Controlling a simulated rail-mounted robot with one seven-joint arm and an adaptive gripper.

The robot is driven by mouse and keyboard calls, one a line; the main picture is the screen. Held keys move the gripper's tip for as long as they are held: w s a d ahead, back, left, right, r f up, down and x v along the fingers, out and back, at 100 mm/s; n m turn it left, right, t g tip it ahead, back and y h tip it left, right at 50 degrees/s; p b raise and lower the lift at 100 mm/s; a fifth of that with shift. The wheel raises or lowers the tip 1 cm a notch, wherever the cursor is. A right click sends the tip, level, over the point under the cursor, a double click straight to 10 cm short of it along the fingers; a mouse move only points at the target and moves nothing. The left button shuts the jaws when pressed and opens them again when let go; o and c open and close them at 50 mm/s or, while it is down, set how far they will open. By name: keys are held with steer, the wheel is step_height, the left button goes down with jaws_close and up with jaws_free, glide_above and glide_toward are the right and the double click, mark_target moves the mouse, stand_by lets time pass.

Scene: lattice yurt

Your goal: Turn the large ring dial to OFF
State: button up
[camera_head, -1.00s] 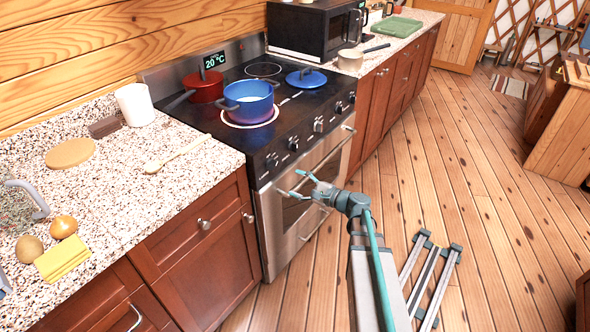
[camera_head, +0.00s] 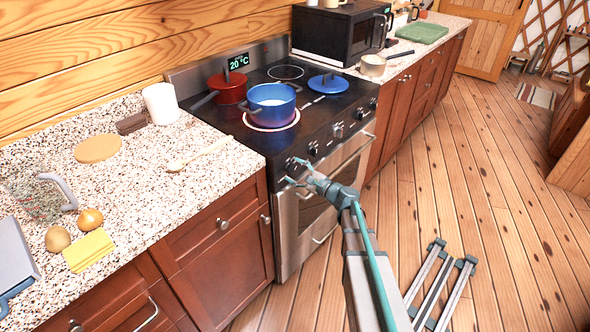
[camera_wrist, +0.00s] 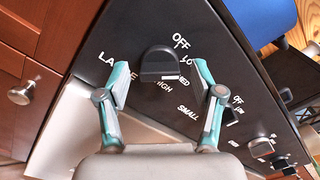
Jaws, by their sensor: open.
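The large ring dial (camera_wrist: 160,64) is a black knob on the dark stove panel, seen in the wrist view. OFF is printed above it, LO and MED to its right, HIGH just below and LARGE to its left. A pale mark shows at its lower edge, towards HIGH. My gripper (camera_wrist: 162,80) is open, with one teal fingertip on each side of the knob. I cannot tell whether either touches it. In the head view my gripper (camera_head: 292,171) is at the left front of the stove panel, largely covering this dial.
A blue pot (camera_head: 272,106) with white contents stands on a glowing ring. A red pan (camera_head: 228,88) and a blue lid (camera_head: 331,83) are on the stovetop (camera_head: 318,108). More knobs (camera_head: 337,130) line the panel to the right. The oven handle (camera_head: 345,165) runs below.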

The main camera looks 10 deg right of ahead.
steer(key=shift+w+a, duration=0.15)
steer(key=c, duration=1.1)
steer(key=shift+c, duration=0.2)
steer(key=shift+f+n+b, duration=0.15)
steer(key=shift+n+b, duration=0.15)
steer(key=shift+b, duration=0.65)
steer(key=n+b, duration=0.8)
steer(key=b, duration=0.9)
steer(key=shift+w+r+n+b, duration=0.1)
steer(key=shift+r+n+b, duration=0.15)
steer(key=shift+n+b, duration=0.05)
